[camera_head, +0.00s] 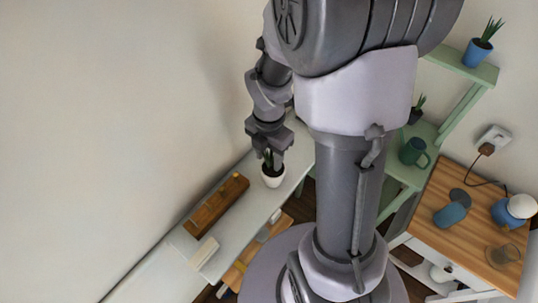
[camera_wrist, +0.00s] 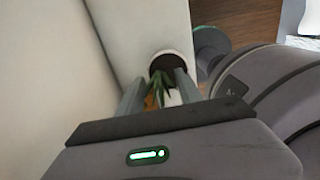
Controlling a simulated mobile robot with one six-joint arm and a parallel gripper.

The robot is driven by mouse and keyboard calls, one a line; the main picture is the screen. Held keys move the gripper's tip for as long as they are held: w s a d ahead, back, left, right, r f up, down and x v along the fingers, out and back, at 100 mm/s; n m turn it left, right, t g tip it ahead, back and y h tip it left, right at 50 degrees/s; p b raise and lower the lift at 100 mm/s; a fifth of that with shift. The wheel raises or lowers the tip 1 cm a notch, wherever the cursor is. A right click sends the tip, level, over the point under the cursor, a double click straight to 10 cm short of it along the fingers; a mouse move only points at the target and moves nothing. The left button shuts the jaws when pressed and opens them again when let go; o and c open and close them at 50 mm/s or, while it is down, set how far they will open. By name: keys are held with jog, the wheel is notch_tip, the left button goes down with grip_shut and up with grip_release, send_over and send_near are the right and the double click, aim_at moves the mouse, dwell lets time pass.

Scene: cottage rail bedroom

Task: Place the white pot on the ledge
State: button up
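The white pot (camera_head: 273,180) with dark soil and a green plant is over the pale ledge (camera_head: 232,226) along the wall, near its front edge. It looks upright; I cannot tell for sure whether its base touches the ledge. My gripper (camera_head: 270,156) is right above the pot, pointing down. In the wrist view the fingers of my gripper (camera_wrist: 160,86) are apart, on either side of the plant leaves. The dark soil of the white pot (camera_wrist: 165,64) shows just beyond the fingertips. Most of the pot's side is hidden there.
A brown wooden box (camera_head: 216,205) and a small cream block (camera_head: 203,252) lie on the ledge, left of the pot. At right stand a green shelf (camera_head: 458,66) with potted plants and a mug, and a wooden-topped cabinet (camera_head: 455,210). The wall is close at left.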

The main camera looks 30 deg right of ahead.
aim_at(263, 169)
notch_tip(263, 169, up, 12)
jog(key=p, duration=0.5)
jog(key=s+a+r+m+t+y, duration=0.1)
jog(key=s+a+r+m+t, duration=0.2)
jog(key=m, duration=1)
jog(key=s+a+r+m+t+y, duration=0.1)
jog(key=s+a+r+m+t, duration=0.1)
jog(key=s+a+r+m, duration=0.4)
jog(key=a+r+m, duration=0.4)
jog(key=m, duration=0.3)
jog(key=shift+s+t, duration=0.25)
jog(key=shift+t, duration=0.15)
